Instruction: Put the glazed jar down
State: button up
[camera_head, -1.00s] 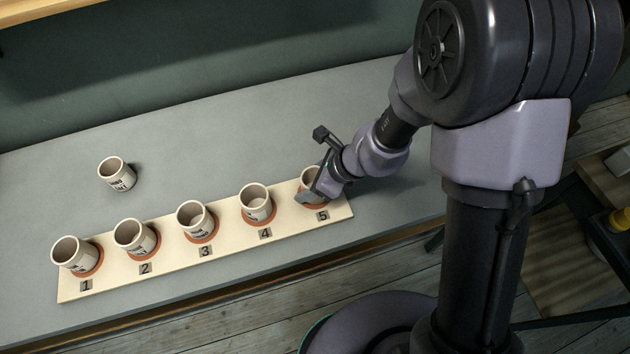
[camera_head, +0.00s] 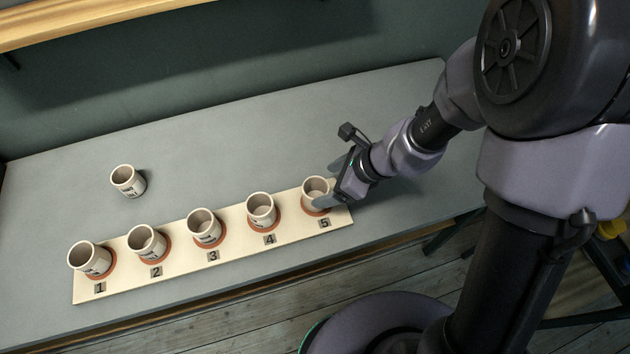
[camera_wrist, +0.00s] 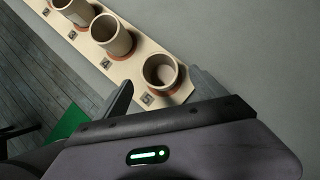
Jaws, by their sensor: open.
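A cream jar (camera_head: 315,190) stands upright on the round red-brown spot by number 5, at the right end of a pale board (camera_head: 186,272). The same jar shows in the wrist view (camera_wrist: 161,71), with its open mouth toward the camera. My gripper (camera_head: 337,184) is open beside the right side of this jar, its fingers near the jar's wall. In the wrist view a dark finger (camera_wrist: 118,104) reaches toward the jar and nothing is held. Whether a finger touches the jar I cannot tell. Which jar is the glazed one I cannot tell.
Similar jars stand at number 1 (camera_head: 89,257), number 2 (camera_head: 146,241), number 3 (camera_head: 204,226) and number 4 (camera_head: 261,209). One more jar (camera_head: 127,181) stands behind the board on the grey table (camera_head: 240,140). The table behind the board is mostly clear.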

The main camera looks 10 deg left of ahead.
jog(key=s+d+r+n+t, duration=0.1)
jog(key=d+r+n, duration=0.2)
jog(key=r, duration=0.4)
jog(key=s+d+r+n, duration=0.1)
jog(key=d+r+n, duration=0.15)
jog(key=r, duration=0.55)
jog(key=s+d+r+n+t+h, duration=0.3)
jog(key=s+d+r+n+h, duration=0.1)
jog(key=s+d+r+n, duration=0.5)
jog(key=shift+s+d+r+n+t+h+p, duration=0.15)
jog(key=shift+d+r+n+t+h+p, duration=0.2)
jog(key=shift+d, duration=0.5)
notch_tip(320, 180, down, 6)
jog(key=b, duration=0.5)
jog(key=shift+r, duration=0.25)
